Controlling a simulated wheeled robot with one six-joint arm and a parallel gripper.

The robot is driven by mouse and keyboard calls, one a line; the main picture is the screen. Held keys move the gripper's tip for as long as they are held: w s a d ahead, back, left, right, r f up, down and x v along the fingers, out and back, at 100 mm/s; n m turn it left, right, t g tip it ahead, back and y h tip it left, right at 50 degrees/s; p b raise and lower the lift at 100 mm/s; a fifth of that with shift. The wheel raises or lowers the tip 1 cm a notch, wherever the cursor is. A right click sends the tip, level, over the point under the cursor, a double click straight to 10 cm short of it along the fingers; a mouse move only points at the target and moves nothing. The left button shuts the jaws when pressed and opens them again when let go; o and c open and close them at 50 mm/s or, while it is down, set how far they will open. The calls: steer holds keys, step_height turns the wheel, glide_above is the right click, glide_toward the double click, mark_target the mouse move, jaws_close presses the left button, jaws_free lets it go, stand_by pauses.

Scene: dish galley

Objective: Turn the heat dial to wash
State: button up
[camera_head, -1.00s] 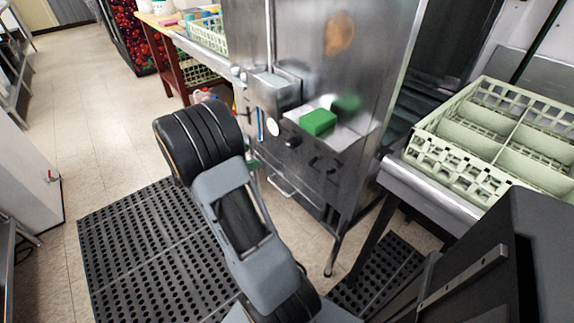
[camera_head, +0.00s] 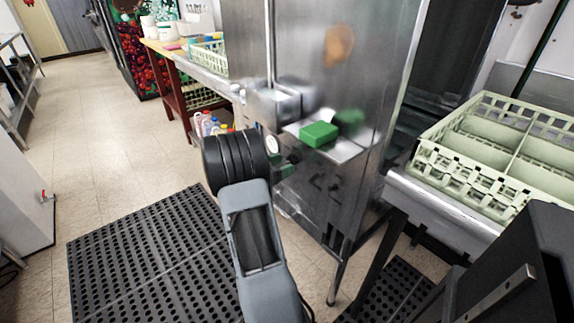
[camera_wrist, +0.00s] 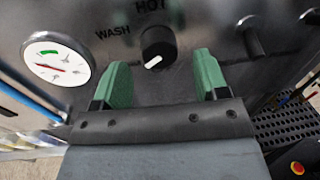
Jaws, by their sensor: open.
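The heat dial (camera_wrist: 158,47) is a round black knob with a white pointer mark on a steel panel. In the wrist view it sits between and just beyond my gripper's green fingertips, apart from them. The labels WASH (camera_wrist: 113,31) and HOT (camera_wrist: 150,5) stand at its upper left and above it. The white pointer is toward the lower left of the knob's face. My gripper (camera_wrist: 163,80) is open and empty, its two green pads either side of the dial.
A white gauge (camera_wrist: 57,59) with a red needle is left of the dial, and a dark peg (camera_wrist: 252,42) is to the right. A green block (camera_head: 319,134) lies on a small steel shelf. A pale green rack (camera_head: 440,176) stands at the right.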

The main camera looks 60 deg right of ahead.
steer(key=shift+x, duration=1)
steer(key=c, duration=0.9)
